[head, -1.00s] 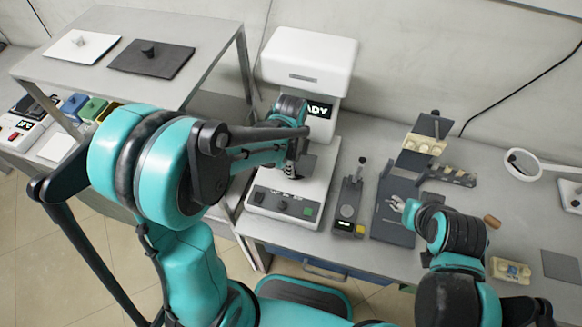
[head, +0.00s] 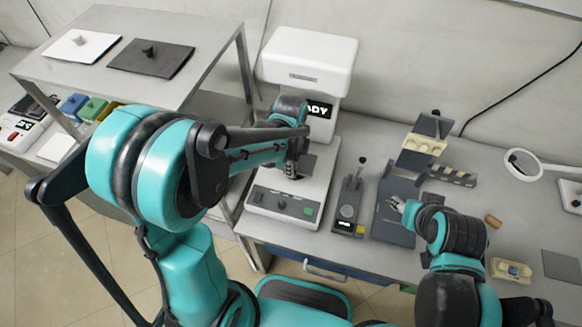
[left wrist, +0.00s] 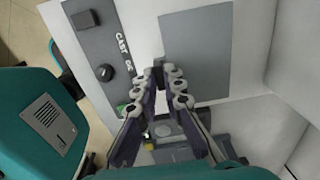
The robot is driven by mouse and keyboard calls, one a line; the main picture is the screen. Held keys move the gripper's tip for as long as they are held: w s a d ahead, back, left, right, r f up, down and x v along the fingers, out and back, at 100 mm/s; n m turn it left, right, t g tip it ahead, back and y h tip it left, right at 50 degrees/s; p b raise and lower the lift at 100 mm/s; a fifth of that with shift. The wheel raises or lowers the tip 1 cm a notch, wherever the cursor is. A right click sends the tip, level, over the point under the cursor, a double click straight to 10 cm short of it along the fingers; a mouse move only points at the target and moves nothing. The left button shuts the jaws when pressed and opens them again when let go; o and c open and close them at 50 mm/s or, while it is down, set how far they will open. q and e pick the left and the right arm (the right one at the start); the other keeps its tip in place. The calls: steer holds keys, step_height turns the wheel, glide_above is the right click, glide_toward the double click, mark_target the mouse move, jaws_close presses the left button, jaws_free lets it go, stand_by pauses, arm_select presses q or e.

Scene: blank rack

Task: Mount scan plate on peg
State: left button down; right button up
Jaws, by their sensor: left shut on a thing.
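My left gripper (head: 292,167) is over the base of the white machine (head: 310,58). In the left wrist view its fingers (left wrist: 159,76) close on a small dark part at the edge of a flat dark grey plate (left wrist: 195,45). The plate also shows in the head view (head: 316,163), just right of the fingers. I cannot tell whether the plate rests on the machine or hangs just above it. No peg can be made out; the fingers and arm hide part of the spot. My right gripper (head: 398,204) is by a dark grey fixture (head: 392,226); its opening is unclear.
The machine has a lit display (head: 319,109) and a front control panel (head: 283,204). A small dark device (head: 348,208) stands between machine and fixture. A shelf (head: 205,33) at left bears a white and a black plate. A ring magnifier (head: 523,164) stands at right.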

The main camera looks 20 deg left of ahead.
arm_select(q)
steer(key=shift+f+b, duration=0.8)
steer(key=shift+f, duration=0.1)
steer(key=c, duration=1.6)
jaws_free()
steer(key=shift+o, duration=0.2)
steer(key=shift+r, duration=0.1)
step_height(320, 180, up, 12)
steer(key=shift+s, duration=0.1)
steer(key=s+a+n+t, duration=0.2)
steer(key=s+n, duration=0.3)
steer(key=n, duration=0.4)
steer(key=s+a+n+t, duration=0.2)
steer(key=s+n+t, duration=0.3)
steer(key=n, duration=0.4)
steer(key=shift+a+r, duration=0.25)
steer(key=shift+a, duration=0.1)
